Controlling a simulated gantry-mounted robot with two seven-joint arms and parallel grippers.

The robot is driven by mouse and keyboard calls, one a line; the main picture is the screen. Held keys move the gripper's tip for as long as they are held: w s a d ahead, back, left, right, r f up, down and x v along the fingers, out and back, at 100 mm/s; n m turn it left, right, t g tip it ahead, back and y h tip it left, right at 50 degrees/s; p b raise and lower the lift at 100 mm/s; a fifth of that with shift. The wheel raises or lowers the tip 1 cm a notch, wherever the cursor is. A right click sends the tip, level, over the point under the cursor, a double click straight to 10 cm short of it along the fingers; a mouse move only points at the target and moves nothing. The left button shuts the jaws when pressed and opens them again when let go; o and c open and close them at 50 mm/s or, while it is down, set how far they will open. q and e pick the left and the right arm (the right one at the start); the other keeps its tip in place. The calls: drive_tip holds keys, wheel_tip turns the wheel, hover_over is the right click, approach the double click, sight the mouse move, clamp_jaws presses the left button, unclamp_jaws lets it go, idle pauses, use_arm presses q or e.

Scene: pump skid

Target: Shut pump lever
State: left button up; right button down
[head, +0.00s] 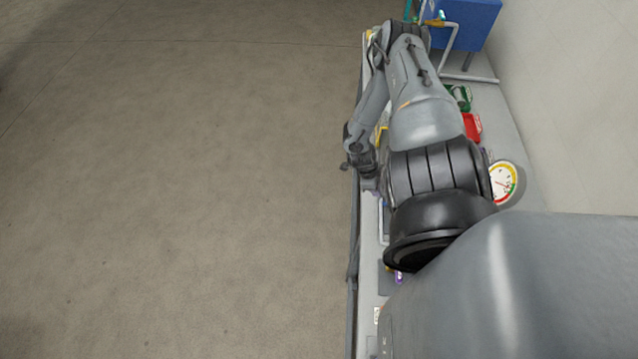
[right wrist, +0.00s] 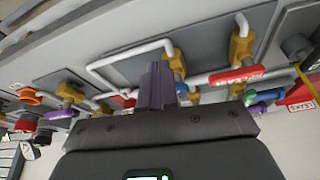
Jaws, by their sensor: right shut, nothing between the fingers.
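My right gripper (right wrist: 158,84) is shut and empty in the right wrist view, its dark fingers together in front of the piping panel. It also shows in the head view (head: 368,182) at the left edge of the skid. A red lever (right wrist: 238,75) with white lettering, too small to read, lies across a yellow valve body (right wrist: 241,47) to the right of the fingers. A purple lever (right wrist: 60,113) is at the left. A blue lever (right wrist: 265,96) is at the right. I cannot tell which one is the pump lever. My left gripper is not in view.
White pipes (right wrist: 110,58) and several yellow valves surround the fingers closely. A round gauge (head: 503,183) and a blue box (head: 466,22) stand along the skid. My right arm hides much of the skid. The floor (head: 180,180) to the left is clear.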

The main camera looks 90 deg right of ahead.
drive_tip(key=v, duration=0.9)
drive_tip(key=shift+r, duration=0.45)
